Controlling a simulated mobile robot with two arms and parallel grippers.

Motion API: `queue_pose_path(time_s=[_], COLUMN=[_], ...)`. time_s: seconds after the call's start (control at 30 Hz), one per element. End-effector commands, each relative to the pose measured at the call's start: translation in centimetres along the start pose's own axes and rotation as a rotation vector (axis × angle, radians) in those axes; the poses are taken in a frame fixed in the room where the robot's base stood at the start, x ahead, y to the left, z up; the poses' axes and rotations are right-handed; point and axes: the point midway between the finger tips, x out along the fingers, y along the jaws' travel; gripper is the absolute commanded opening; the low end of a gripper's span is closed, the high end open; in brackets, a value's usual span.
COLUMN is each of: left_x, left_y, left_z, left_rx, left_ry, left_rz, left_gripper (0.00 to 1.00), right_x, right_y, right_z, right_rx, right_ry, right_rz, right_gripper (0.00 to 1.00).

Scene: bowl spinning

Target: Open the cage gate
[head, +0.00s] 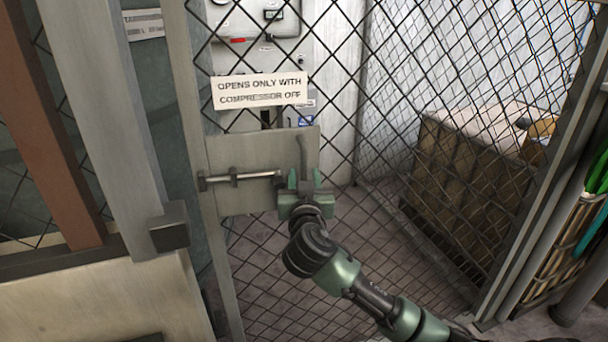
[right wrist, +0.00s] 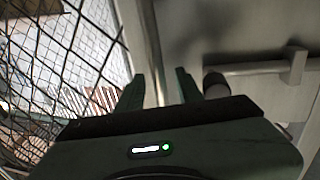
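The cage gate (head: 345,110) is a grey frame with dark wire mesh. A metal latch plate (head: 235,150) on its left side carries a horizontal sliding bolt (head: 255,177), whose left end shows at the gate's left edge. An upright bar handle (head: 303,150) stands on the plate's right part; it also shows in the right wrist view (right wrist: 150,40). My right gripper (head: 304,180) is at the handle's lower part. Its fingers (right wrist: 160,88) are apart, with the bar between them and a gap on the right side. The bolt's dark knob (right wrist: 215,84) is just right of the fingers. My left gripper is out of view.
A grey post (head: 110,110) with a dark block (head: 170,228) stands left of the gate. A sign (head: 259,90) hangs on the mesh above the plate. Behind the mesh are a white machine (head: 250,20) and a brown crate (head: 450,175). A rack with coloured items (head: 590,210) is at right.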

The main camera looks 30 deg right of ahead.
Motion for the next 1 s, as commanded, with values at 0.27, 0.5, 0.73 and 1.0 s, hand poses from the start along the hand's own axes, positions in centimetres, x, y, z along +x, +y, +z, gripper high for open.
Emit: queue_pose_path(time_s=[0.27, 0.5, 0.73, 1.0], left_x=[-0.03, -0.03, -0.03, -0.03], left_y=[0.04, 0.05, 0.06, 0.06], left_z=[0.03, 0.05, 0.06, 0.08], left_rx=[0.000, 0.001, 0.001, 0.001], left_ry=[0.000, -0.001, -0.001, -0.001], left_rz=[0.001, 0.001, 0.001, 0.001], left_gripper=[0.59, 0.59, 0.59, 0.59], right_x=[0.22, 0.20, 0.20, 0.20], right_y=[-0.03, -0.02, -0.02, -0.02], right_z=[0.06, 0.05, 0.06, 0.07], right_rx=[0.000, 0.000, 0.000, 0.000], right_ry=[0.000, 0.000, -0.001, -0.001], right_rz=[-0.001, -0.001, -0.001, -0.001], right_gripper=[0.36, 0.00, 0.00, 0.00])
